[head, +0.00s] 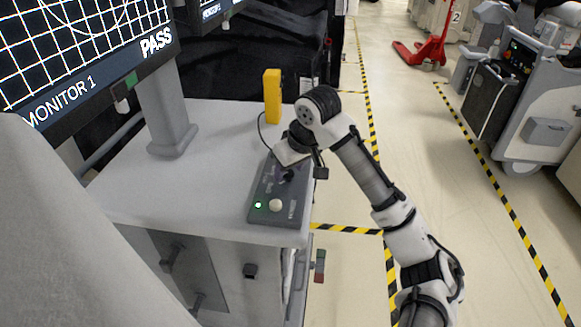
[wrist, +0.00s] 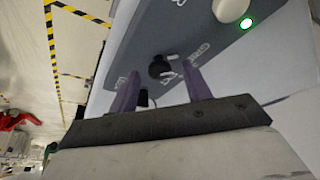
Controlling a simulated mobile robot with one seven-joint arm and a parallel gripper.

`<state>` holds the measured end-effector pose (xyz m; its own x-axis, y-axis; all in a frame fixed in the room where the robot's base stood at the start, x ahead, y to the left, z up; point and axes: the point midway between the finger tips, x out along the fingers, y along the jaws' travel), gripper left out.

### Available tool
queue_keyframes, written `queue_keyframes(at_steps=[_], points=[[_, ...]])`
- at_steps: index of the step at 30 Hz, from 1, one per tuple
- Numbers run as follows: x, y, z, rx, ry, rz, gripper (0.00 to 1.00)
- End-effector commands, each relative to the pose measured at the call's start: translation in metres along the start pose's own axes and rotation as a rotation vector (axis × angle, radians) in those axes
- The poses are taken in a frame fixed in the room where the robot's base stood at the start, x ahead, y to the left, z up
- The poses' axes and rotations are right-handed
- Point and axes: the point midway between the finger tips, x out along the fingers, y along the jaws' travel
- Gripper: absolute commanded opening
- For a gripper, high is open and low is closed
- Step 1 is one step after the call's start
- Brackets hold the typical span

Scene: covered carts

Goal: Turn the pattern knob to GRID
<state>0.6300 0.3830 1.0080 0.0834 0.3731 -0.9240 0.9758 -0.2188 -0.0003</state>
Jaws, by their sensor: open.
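The grey control box (head: 268,205) lies on the white cart top in the head view. It carries a lit green lamp (head: 258,205) and a pale round button (head: 275,205). The dark pattern knob (head: 288,175) is near its far end, close under my gripper (head: 285,170). In the wrist view my gripper (wrist: 160,74) is open, its two purple fingers apart. The black knob (wrist: 159,66) shows between the fingertips, with a gap on each side; contact cannot be seen. Lettering that looks like GRID is beside the right finger. The knob's pointer direction is not clear.
Monitor 1 (head: 70,45) shows a white grid with a circle and the word PASS. A yellow handheld block (head: 272,96) stands at the cart's back edge. Yellow-black floor tape (head: 345,229) and a red pallet jack (head: 425,50) lie beyond, with open floor to the right.

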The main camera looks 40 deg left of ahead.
Motion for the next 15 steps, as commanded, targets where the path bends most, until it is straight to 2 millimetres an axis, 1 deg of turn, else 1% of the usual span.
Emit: queue_keyframes(at_steps=[2,5,8,12,15], points=[[-0.004,0.000,0.000,-0.001,0.002,0.001,0.48],[-0.016,0.000,0.000,-0.001,0.002,0.002,0.48],[-0.036,0.000,-0.001,-0.001,0.004,0.003,0.48],[-0.072,0.001,0.000,-0.002,0.003,0.006,0.48],[-0.095,0.001,0.000,-0.001,0.002,0.006,0.48]])
